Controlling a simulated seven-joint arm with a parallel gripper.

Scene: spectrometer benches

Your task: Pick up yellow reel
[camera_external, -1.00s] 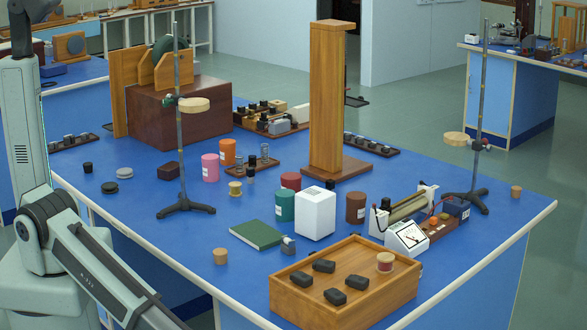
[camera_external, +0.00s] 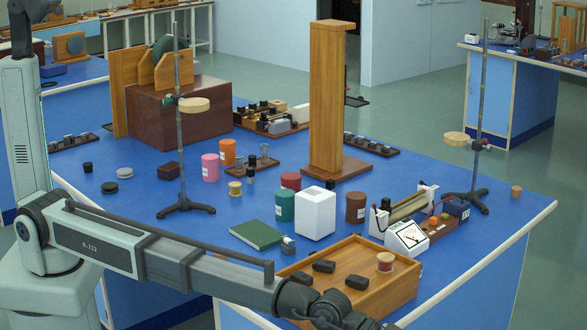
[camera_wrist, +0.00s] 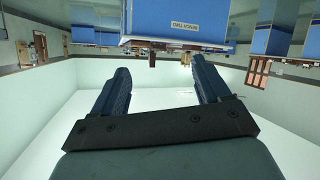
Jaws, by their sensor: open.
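The yellow reel (camera_external: 235,188) is a small spool standing on the blue bench, left of the middle in the external view. It stands in front of the small rack with glass cylinders and right of the left clamp stand. My gripper (camera_wrist: 160,78) is open and empty in the wrist view, with its two dark fingers apart. In the external view my arm reaches across the front of the bench and the gripper itself is out of frame at the bottom. The reel is not visible in the wrist view.
A wooden tray (camera_external: 400,290) with dark blocks and a red reel (camera_external: 385,262) stands at the front, partly behind my arm. A green book (camera_external: 256,234), white box (camera_external: 315,213), teal jar (camera_external: 285,206) and clamp stand (camera_external: 181,150) surround the yellow reel. Bare blue bench lies left of the book.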

